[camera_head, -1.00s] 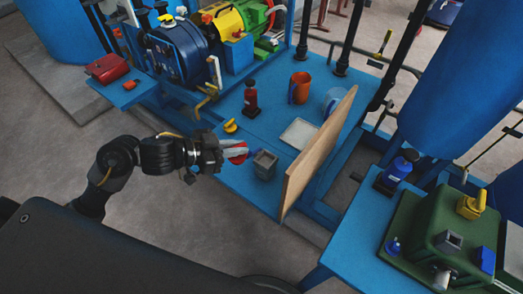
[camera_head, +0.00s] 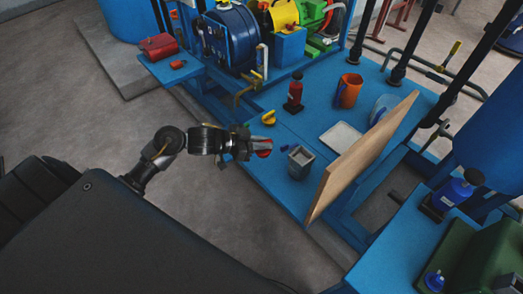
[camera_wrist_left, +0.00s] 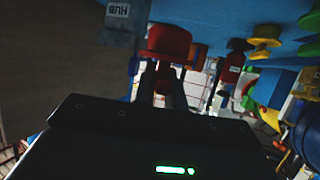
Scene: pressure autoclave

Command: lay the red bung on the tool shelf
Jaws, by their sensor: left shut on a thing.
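The red bung (camera_head: 265,153) is between the fingers of my left gripper (camera_head: 256,147), which is shut on it and holds it in front of the blue bench's (camera_head: 277,182) near edge. In the left wrist view the bung (camera_wrist_left: 169,42) shows as a broad red piece at the fingertips. A small blue shelf (camera_head: 168,72) projects at the upper left of the head view. It bears a red case (camera_head: 158,46) and a small red item (camera_head: 178,64); it looks like the tool shelf. My right gripper is out of view.
A grey square cup (camera_head: 300,162), a yellow piece (camera_head: 268,118), a red bottle (camera_head: 294,93), an orange mug (camera_head: 348,91) and a white tray (camera_head: 341,137) are on the bench. A wooden board (camera_head: 362,155) stands upright at right. Grey floor (camera_head: 120,120) lies clear at left.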

